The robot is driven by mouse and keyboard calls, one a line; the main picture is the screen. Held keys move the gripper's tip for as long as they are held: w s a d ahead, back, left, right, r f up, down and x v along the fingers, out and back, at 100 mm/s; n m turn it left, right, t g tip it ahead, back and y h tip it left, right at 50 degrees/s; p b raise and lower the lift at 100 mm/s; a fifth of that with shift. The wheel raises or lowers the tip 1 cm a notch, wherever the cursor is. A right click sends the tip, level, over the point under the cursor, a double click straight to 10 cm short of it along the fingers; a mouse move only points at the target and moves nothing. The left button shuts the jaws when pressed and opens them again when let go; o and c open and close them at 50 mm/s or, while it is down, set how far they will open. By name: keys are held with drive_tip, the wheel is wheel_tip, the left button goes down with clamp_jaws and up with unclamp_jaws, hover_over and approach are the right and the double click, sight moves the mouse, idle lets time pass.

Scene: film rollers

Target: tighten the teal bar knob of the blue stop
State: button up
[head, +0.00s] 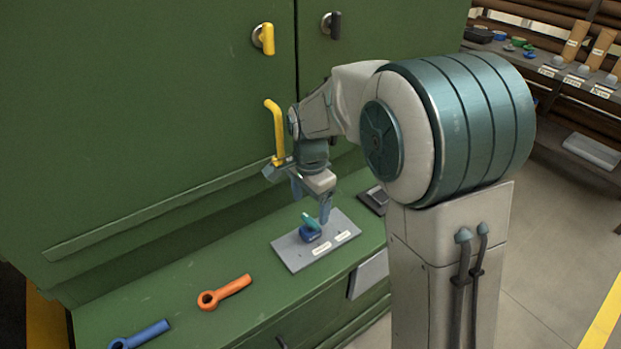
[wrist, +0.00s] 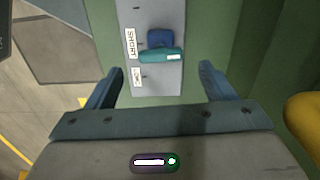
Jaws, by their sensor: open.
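The blue stop (head: 309,235) sits on a grey plate (head: 290,252) on the green ledge. Its teal bar knob (head: 311,221) is on top of it. In the wrist view the teal knob (wrist: 161,55) lies crosswise, with the blue stop (wrist: 160,38) just beyond it. My gripper (head: 311,207) is above the plate, near the knob. In the wrist view its two blue fingers (wrist: 163,80) are spread wide, one to each side of the knob, with nothing between them. I cannot tell the exact height of the fingertips over the knob.
White labels (wrist: 131,45) mark the plate beside the stop. An orange ring-ended tool (head: 225,292) and a blue one (head: 140,335) lie on the ledge at left. A yellow handle (head: 274,130) stands close to my wrist. The green cabinet wall rises behind.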

sight(311, 220)
wheel_tip(311, 220, up, 9)
drive_tip(key=shift+r, duration=0.15)
idle(0.4)
drive_tip(key=s+d+f+n+t, duration=0.1)
drive_tip(key=s+d+n, duration=0.4)
drive_tip(key=s+d, duration=0.2)
drive_tip(key=s+d+f+n+t, duration=0.2)
drive_tip(key=s+d+n, duration=0.3)
drive_tip(key=s, duration=0.7)
drive_tip(key=shift+d, duration=0.95)
